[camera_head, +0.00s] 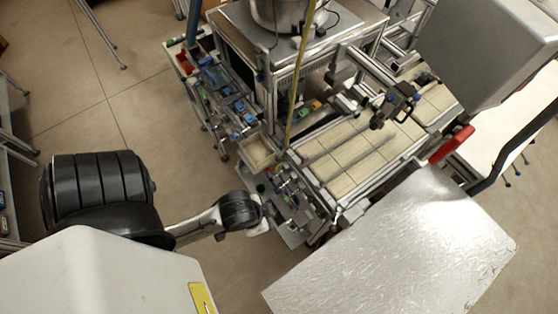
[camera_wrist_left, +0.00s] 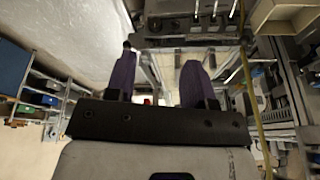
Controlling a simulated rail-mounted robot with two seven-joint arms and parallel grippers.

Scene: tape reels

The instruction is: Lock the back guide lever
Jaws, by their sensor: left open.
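I cannot identify the back guide lever for certain. A black clamp-like part (camera_head: 402,97) sits on the guide rails over the pale tiled bed. My right gripper is out of view.
A panel with small fittings (camera_head: 285,190) lies by my left gripper. An open box (camera_head: 256,153) and blue parts (camera_head: 238,108) line the machine's left side. A shiny metal sheet (camera_head: 400,245) covers the right foreground. A yellow upright strip (camera_head: 299,75) crosses the machine.

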